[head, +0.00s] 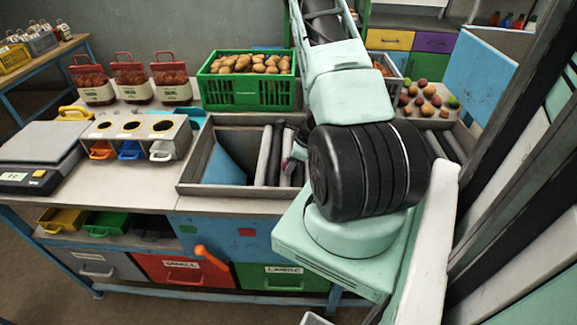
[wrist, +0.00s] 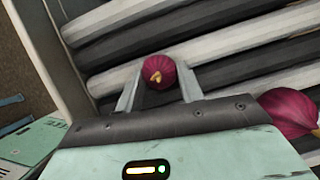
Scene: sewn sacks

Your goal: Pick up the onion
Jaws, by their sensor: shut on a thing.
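A purple-red onion (wrist: 158,73) is between the two fingers of my gripper (wrist: 159,90) in the wrist view. The fingers are shut on it, one on each side, and its pale tip faces the camera. Grey and black rollers lie behind it. A second purple-red onion (wrist: 290,112) shows at the right edge of the wrist view, partly cut off, outside the fingers. In the head view my arm hides the gripper almost wholly, and a small reddish patch shows beside the arm above the rollers (head: 264,155).
The rollers sit in a grey metal-walled tray (head: 180,170) with a blue chute (head: 228,163). A green crate of potatoes (head: 248,95) stands behind it. A sizing stand with three holes (head: 138,127) and a scale (head: 40,150) are on the left. Round produce (head: 428,92) lies at back right.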

